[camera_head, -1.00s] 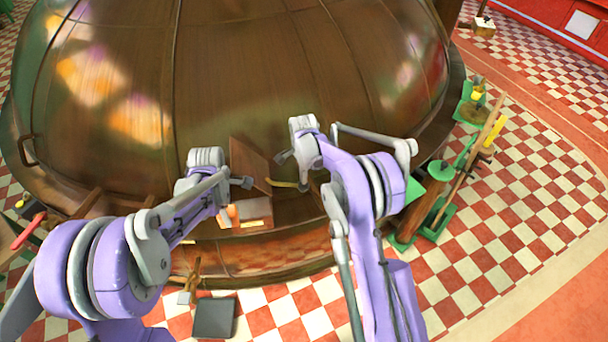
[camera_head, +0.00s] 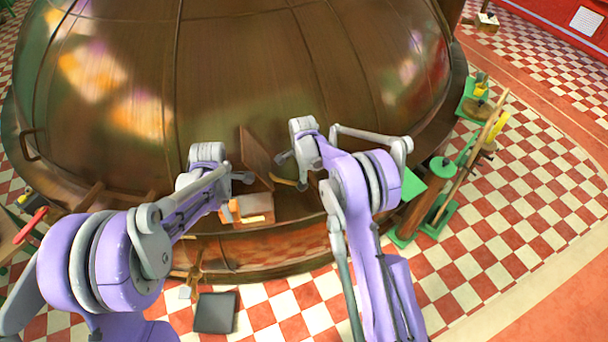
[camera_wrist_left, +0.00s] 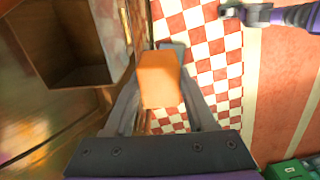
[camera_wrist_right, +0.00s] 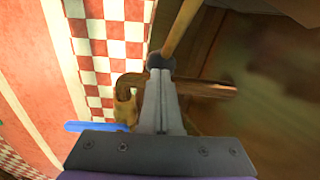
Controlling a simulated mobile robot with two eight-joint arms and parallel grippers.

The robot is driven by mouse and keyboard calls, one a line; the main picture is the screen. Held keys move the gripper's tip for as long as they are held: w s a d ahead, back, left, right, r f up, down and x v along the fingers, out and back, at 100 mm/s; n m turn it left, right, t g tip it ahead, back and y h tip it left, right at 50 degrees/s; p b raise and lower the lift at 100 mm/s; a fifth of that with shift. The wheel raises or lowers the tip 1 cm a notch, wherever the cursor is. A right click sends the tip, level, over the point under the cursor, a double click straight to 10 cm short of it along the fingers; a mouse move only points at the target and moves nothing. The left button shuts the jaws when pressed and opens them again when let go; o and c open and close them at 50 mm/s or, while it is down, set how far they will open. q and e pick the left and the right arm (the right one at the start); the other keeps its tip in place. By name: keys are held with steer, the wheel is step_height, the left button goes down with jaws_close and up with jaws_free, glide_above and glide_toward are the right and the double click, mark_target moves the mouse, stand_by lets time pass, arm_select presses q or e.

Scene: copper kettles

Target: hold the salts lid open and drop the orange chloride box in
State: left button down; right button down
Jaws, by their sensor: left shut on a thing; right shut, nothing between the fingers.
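The salts box (camera_head: 258,207) is a small wooden box on the rim of the copper dome; its open inside shows in the left wrist view (camera_wrist_left: 75,65). Its brown lid (camera_head: 255,155) stands raised and tilted. My left gripper (camera_wrist_left: 162,75) is shut on the orange chloride box (camera_wrist_left: 158,80), held beside the opening, over the checkered floor in that view. The orange box shows partly in the head view (camera_head: 227,213). My right gripper (camera_wrist_right: 160,65) is shut and empty, its tips at a wooden edge, apparently the lid's; contact is unclear.
The large copper dome (camera_head: 310,80) fills the back. A copper rod (camera_wrist_right: 205,88) runs behind my right fingers. Green stands with poles (camera_head: 440,205) are at the right. A dark grey block (camera_head: 215,312) lies on the checkered floor in front.

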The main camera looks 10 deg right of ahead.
arm_select(q)
steer(key=w, duration=1.9)
steer(key=shift+d+f, duration=0.2)
steer(key=shift+d, duration=0.1)
arm_select(e)
steer(key=shift+f, duration=0.1)
stand_by(0.4)
arm_select(q)
steer(key=shift+c, duration=0.3)
jaws_free()
steer(key=shift+o, duration=0.3)
stand_by(0.4)
steer(key=s+r, duration=0.1)
steer(key=s, duration=0.5)
steer(key=s+r, duration=0.1)
steer(key=s, duration=0.6)
steer(key=s+r, duration=0.1)
steer(key=s, duration=0.6)
steer(key=shift+a, duration=0.3)
